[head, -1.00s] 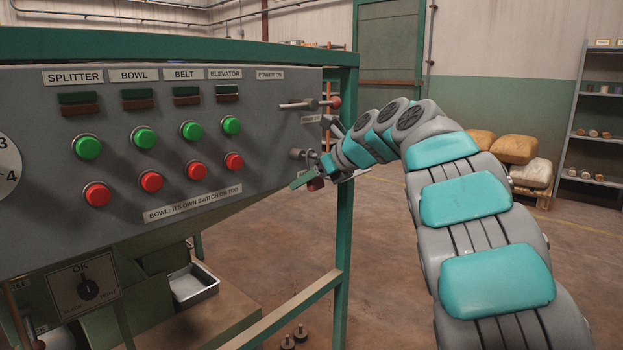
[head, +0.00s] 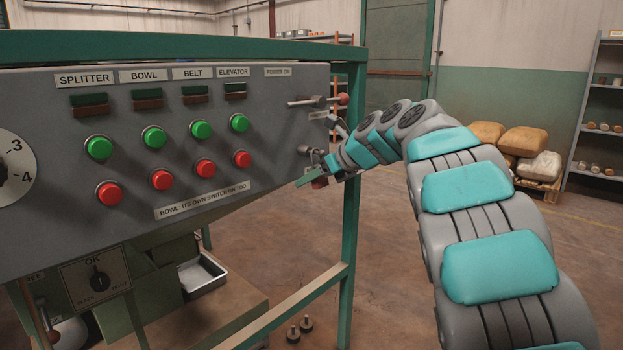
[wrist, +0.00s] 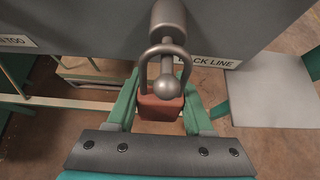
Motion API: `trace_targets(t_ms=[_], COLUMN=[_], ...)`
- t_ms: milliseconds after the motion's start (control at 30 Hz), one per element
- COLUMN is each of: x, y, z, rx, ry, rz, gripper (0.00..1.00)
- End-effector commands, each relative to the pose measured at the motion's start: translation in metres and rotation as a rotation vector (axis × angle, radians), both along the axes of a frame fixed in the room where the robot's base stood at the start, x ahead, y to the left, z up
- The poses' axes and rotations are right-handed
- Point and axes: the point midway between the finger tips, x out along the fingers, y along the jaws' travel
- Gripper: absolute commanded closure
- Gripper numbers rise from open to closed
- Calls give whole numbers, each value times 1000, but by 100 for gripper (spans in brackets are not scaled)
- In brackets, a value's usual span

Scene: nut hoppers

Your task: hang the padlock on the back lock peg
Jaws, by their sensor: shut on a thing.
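The padlock has a red-brown body (wrist: 160,106) and a grey shackle (wrist: 144,70). In the wrist view my gripper (wrist: 160,112) is shut on the body, with a green finger on each side. A grey lock peg (wrist: 168,20) with a ball end (wrist: 166,88) juts from the panel above a label reading "BACK LINE". The shackle appears to loop around the peg's thin stem, with the ball in front of the body. In the head view my gripper (head: 314,180) is at the panel's right end, by the peg (head: 312,154); the padlock is a small reddish patch, mostly hidden.
The grey control panel (head: 220,130) carries green and red buttons. A lever with a red knob (head: 343,99) sits just above my gripper. A green frame post (head: 352,220) stands close by. Open floor lies to the right, with sacks (head: 520,141) on a pallet beyond.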

Motion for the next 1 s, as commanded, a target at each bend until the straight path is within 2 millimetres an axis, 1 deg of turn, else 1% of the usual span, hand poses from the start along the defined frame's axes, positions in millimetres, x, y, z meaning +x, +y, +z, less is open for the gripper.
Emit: trace_targets(t_ms=[100, 133, 400, 433, 667, 767, 867, 1000], x=[0, 0, 0, 0, 0, -3, -9, -21], y=[0, 0, 0, 0, 0, -3, -11, -26], z=[0, 0, 0, 0, 0, 4, 12, 25], rx=[1, 1, 0, 0, 0, 0, 2, 2], ry=[-1, -1, 0, 0, 0, -1, -3, 1], rz=[0, 0, 0, 0, 0, -1, -2, -1], gripper=[100, 46, 15, 13, 13, 13, 13, 13])
